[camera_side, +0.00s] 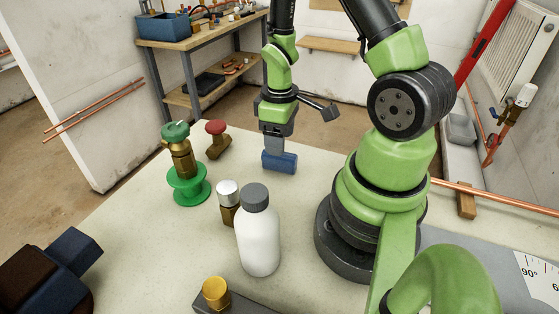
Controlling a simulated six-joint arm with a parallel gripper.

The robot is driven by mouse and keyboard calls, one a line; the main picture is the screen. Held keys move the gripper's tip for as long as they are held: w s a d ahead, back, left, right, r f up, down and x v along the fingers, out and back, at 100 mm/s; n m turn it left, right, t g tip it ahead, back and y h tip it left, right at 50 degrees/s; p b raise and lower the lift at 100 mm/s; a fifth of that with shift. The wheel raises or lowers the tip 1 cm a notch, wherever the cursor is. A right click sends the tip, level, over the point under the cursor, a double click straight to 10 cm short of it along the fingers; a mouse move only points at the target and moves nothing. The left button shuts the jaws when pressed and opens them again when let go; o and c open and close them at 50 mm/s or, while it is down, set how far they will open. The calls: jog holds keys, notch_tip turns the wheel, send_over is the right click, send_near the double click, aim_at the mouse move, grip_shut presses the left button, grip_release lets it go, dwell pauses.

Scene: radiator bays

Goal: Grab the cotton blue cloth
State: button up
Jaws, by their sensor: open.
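A small blue folded piece (280,164), the only thing here that fits the blue cloth, is on the pale worktop beyond the bottles. It looks block-like, and its weave is too small to make out. My gripper (276,148) points down right over it, with the jaws at its upper edge. The jaws are open, but the gap between the fingers is hard to see from this side. I cannot tell whether the fingers touch the blue piece.
A brass valve on a green spool (188,187) and a red-capped valve (217,139) stand left of my gripper. A dark blue and brown object (72,262) is at lower left. Worktop around the blue piece is clear.

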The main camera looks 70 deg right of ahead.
aim_at(279, 160)
jog(key=shift+w+d+f, duration=0.1)
jog(key=shift+f, duration=1.65)
jog(key=shift+d+f, duration=0.1)
jog(key=shift+f, duration=1.65)
jog(key=c, duration=1)
jog(key=shift+r, duration=0.1)
